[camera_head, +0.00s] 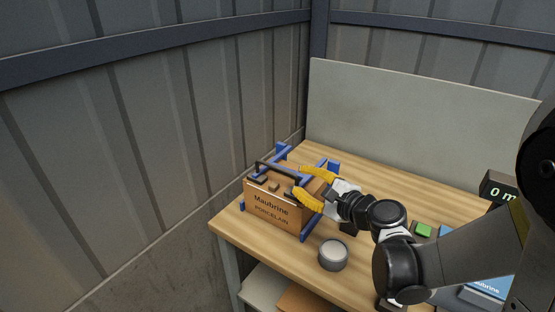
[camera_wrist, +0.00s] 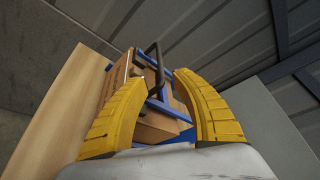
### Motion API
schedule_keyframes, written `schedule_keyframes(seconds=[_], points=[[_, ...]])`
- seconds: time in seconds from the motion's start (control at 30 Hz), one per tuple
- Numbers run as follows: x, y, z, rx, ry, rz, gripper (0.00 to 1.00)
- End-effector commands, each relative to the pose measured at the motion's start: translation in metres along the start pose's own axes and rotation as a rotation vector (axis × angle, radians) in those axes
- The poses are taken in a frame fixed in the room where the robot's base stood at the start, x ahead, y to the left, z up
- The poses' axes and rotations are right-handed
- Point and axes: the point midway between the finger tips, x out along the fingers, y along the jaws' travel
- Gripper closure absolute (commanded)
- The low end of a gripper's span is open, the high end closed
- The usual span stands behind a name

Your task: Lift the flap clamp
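A brown cardboard box (camera_head: 272,208) marked "Maubrine PORCELAIN" stands in a blue frame (camera_head: 283,149) at the left end of the table. A dark bar (camera_head: 277,171), which looks like the flap clamp, lies across the box top. In the wrist view the dark bar (camera_wrist: 159,78) shows as a bent loop beyond the fingertips, with the box (camera_wrist: 117,76) and blue frame (camera_wrist: 141,60) around it. My gripper (camera_head: 298,179) reaches in from the right over the box's right side. Its yellow fingers are apart, with nothing visibly held. I cannot tell whether they touch anything.
A grey round tin (camera_head: 333,254) stands on the wooden table (camera_head: 262,245) in front of the box. A green item (camera_head: 423,230), a blue box (camera_head: 487,291) and a display (camera_head: 498,189) are at the right. A pale panel (camera_head: 410,110) stands behind.

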Motion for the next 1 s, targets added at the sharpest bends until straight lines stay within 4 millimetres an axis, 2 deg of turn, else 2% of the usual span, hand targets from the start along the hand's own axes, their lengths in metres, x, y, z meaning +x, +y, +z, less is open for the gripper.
schedule_keyframes(seconds=[0.17,0.4,0.6,0.77,1.0], points=[[0.022,0.002,0.000,0.006,-0.004,-0.001,0.68],[0.071,0.003,0.000,0.003,-0.004,0.000,0.68],[0.099,0.002,0.000,0.003,-0.003,0.000,0.68],[0.106,0.001,0.001,0.003,-0.002,0.000,0.68],[0.107,0.000,0.001,0.002,-0.002,0.000,0.68]])
